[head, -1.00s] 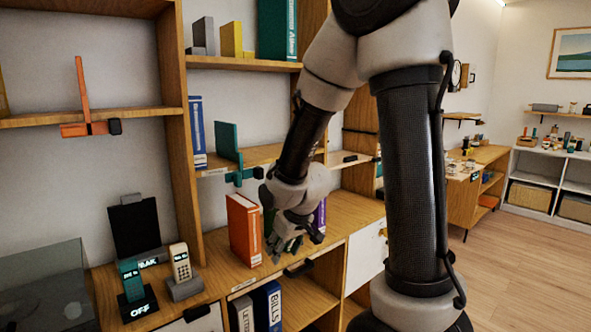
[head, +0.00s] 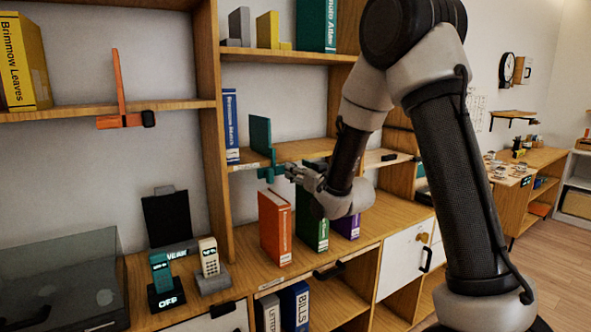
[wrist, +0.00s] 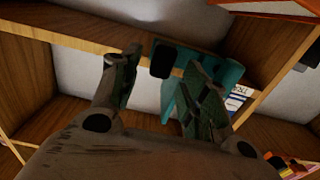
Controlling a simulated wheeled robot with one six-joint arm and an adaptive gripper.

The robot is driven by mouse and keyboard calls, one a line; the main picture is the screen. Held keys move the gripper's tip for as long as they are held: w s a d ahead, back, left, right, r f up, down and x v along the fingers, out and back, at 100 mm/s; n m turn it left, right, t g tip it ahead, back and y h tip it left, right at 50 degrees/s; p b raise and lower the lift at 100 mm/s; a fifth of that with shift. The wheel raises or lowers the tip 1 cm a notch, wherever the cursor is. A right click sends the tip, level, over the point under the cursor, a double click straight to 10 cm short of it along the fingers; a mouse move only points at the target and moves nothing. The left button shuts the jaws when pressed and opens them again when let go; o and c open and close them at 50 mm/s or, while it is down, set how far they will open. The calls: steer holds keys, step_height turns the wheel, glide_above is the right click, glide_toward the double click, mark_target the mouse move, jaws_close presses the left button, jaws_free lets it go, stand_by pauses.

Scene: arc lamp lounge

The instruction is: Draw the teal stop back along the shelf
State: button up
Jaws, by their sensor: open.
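The teal stop has an upright plate (head: 261,135) on the middle shelf (head: 315,150) and a clamp (head: 268,173) at the shelf's front edge. My gripper (head: 293,172) is open just right of the clamp in the head view, its fingers pointing left at it. The stop's black knob is hidden there by my fingers. In the wrist view the teal stop (wrist: 226,72) shows beyond my right finger, and its black knob (wrist: 162,60) lies between my two open fingers (wrist: 160,78). I cannot tell whether any finger touches it.
A blue book (head: 231,127) stands left of the teal plate on the shelf. Orange (head: 275,228) and green (head: 314,220) binders stand below my gripper. An orange stop (head: 121,90) sits on the left shelf. The middle shelf looks clear just right of the teal plate.

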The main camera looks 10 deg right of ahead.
steer(key=shift+x, duration=1.3)
jaws_close()
steer(key=w+d, duration=0.2)
steer(key=d, duration=0.6)
steer(key=w+d, duration=0.3)
steer(key=d, duration=0.6)
steer(key=shift+w, duration=0.25)
steer(key=shift+d, duration=0.1)
jaws_free()
steer(key=shift+s, duration=0.1)
steer(key=v, duration=1.1)
steer(key=shift+s, duration=0.35)
